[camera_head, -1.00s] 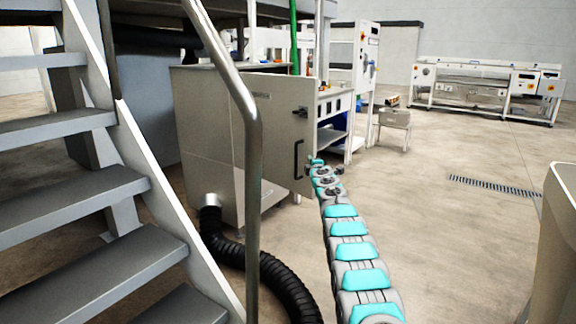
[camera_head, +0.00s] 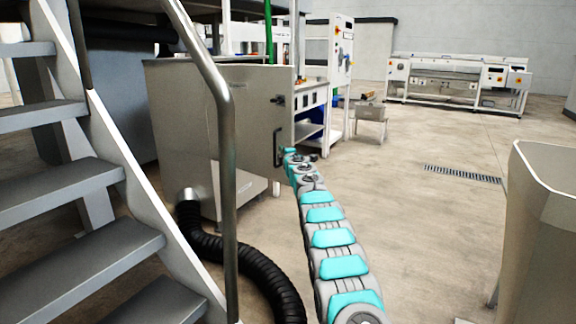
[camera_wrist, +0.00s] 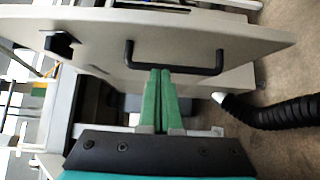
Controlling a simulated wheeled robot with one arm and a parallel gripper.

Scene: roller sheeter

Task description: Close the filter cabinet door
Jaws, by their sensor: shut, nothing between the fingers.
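The filter cabinet (camera_head: 185,125) is a grey metal box left of centre in the head view.
A black corrugated hose (camera_head: 240,260) runs from the cabinet's base over the floor. Grey stairs (camera_head: 75,190) and a metal handrail (camera_head: 226,150) stand at left. A beige bin (camera_head: 540,220) is at right. The floor between is clear, with a drain grate (camera_head: 462,173).

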